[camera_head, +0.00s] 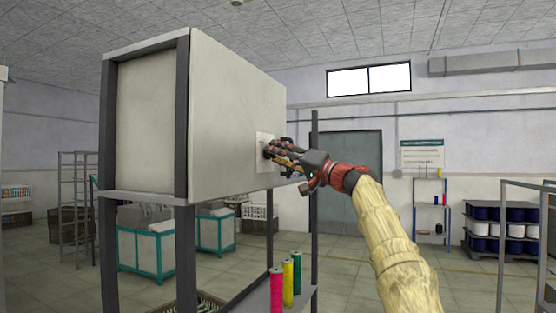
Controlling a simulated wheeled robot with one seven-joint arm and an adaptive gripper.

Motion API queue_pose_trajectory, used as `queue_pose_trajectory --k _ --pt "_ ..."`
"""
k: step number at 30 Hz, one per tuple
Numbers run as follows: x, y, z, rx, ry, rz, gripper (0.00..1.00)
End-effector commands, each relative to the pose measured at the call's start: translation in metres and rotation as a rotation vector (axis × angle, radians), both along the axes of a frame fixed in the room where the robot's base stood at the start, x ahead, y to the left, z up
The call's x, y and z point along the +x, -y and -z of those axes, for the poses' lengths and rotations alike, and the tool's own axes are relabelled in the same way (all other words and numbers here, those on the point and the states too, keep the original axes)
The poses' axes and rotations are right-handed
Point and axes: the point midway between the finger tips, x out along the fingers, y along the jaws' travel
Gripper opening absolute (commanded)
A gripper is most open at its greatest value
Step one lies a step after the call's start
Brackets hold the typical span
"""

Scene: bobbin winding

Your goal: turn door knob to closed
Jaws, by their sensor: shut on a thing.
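The door knob (267,152) is a small dark part on a pale plate (261,138) on the right side of a grey-white cabinet (235,110). My gripper (272,152) is at the knob and shut on it, its fingers covering most of it. The knob's exact turn angle cannot be told. My arm (395,245) reaches up to it from the lower right.
The cabinet stands on dark posts. Pink, yellow and green bobbins (287,279) stand on a shelf below it. A rack (535,225) is at the right edge. Blue and white spools (500,228) stand behind. The floor around my arm looks open.

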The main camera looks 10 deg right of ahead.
Motion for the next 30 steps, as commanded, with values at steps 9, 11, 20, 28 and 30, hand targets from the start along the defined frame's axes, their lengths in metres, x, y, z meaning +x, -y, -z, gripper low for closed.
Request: queue_pose_trajectory --k 9,11,20,28,30 --pt "0.0020 0.0001 0.0033 -0.007 0.002 0.000 0.08" --pt "0.0019 0.0001 0.0034 -0.007 0.002 0.000 0.08" --pt "0.0011 0.0000 0.0019 -0.006 0.003 0.000 0.47" --pt "0.0005 0.0000 0.0009 -0.005 0.004 0.000 0.52" --pt "0.0004 0.0000 0.0007 -0.005 0.005 0.000 0.52"
